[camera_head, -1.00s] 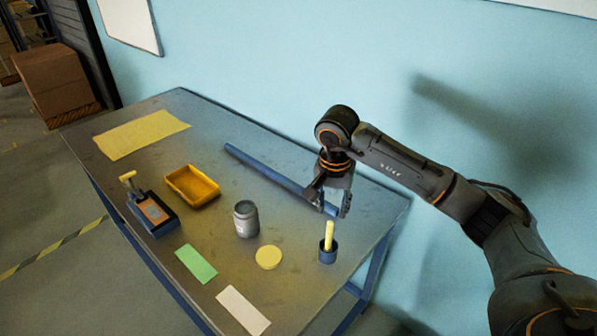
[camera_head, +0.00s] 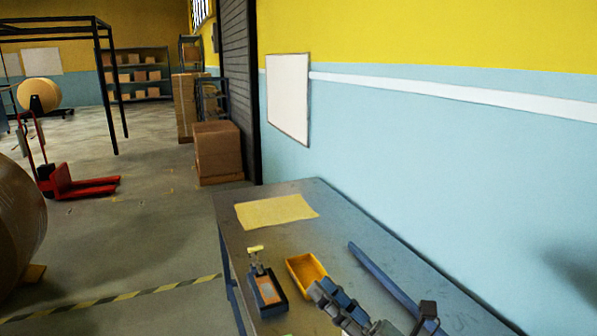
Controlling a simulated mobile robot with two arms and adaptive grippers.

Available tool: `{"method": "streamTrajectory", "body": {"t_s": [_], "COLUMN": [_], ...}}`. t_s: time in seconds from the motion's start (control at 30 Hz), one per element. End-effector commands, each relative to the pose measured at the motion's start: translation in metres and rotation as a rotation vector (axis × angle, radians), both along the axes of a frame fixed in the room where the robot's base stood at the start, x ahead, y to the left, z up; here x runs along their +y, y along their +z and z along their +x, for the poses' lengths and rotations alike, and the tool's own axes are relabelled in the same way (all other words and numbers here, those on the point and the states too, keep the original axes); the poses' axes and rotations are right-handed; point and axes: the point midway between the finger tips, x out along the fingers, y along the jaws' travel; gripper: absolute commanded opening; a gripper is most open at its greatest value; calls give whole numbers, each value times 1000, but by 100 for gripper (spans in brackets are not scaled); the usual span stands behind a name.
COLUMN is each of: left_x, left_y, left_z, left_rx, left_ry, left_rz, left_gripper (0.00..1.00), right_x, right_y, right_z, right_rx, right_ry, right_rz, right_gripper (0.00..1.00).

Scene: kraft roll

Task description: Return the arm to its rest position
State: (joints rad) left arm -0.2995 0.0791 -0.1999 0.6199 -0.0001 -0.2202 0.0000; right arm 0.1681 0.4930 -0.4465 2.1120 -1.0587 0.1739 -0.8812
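My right gripper (camera_head: 378,308) is at the bottom edge, low over the near part of the table. Its grey and dark finger parts stand apart with nothing seen between them, so it looks open. Most of its arm is cut off by the lower edge. My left gripper is not in view.
The grey table (camera_head: 345,222) holds a yellow sheet (camera_head: 277,211), a yellow tray (camera_head: 305,272), a device with an orange panel (camera_head: 268,291) and a blue bar (camera_head: 385,279). Cartons (camera_head: 218,150) and a red pallet truck (camera_head: 85,187) stand beyond. The blue wall (camera_head: 430,170) borders the table.

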Motion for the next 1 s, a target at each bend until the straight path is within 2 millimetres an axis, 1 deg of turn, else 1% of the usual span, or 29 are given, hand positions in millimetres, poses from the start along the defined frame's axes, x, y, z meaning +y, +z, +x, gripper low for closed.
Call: {"method": "streamTrajectory", "body": {"t_s": [0.03,0.07,0.1,0.17,0.2,0.27,0.3,0.37,0.4,0.47,0.5,0.57,0.6,0.67,0.7,0.87,0.9,0.97,1.0], "left_x": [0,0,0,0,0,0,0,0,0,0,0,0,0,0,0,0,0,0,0], "left_y": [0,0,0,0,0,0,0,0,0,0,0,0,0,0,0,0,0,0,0], "left_z": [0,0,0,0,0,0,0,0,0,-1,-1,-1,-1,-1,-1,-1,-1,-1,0], "left_rx": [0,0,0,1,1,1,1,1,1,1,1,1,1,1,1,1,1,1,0], "left_ry": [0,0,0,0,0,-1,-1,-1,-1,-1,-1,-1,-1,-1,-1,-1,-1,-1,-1], "left_rz": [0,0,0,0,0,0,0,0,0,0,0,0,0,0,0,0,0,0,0], "left_gripper": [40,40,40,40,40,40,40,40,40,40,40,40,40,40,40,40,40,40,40], "right_x": [-21,-36,-56,-86,-106,-131,-145,-160,-167,-173,-175,-176,-175,-173,-171,-163,-160,-156,-155], "right_y": [-3,-6,-16,-39,-58,-95,-122,-161,-185,-217,-234,-255,-267,-281,-289,-312,-316,-320,-330], "right_z": [7,12,17,22,21,15,5,-14,-29,-54,-71,-95,-110,-132,-146,-200,-213,-233,-234], "right_rx": [140,226,343,519,636,810,924,1077,1171,1295,1365,1453,1504,1571,1612,1748,1780,1823,1832], "right_ry": [-61,-102,-156,-240,-300,-396,-464,-564,-633,-731,-793,-878,-930,-1007,-1056,-1244,-1292,-1365,-1387], "right_rz": [175,283,423,633,770,971,1098,1269,1373,1507,1581,1672,1725,1791,1831,1957,1982,2016,2022], "right_gripper": [38,38,38,38,38,38,38,38,38,38,38,38,38,38,38,38,38,38,38]}}
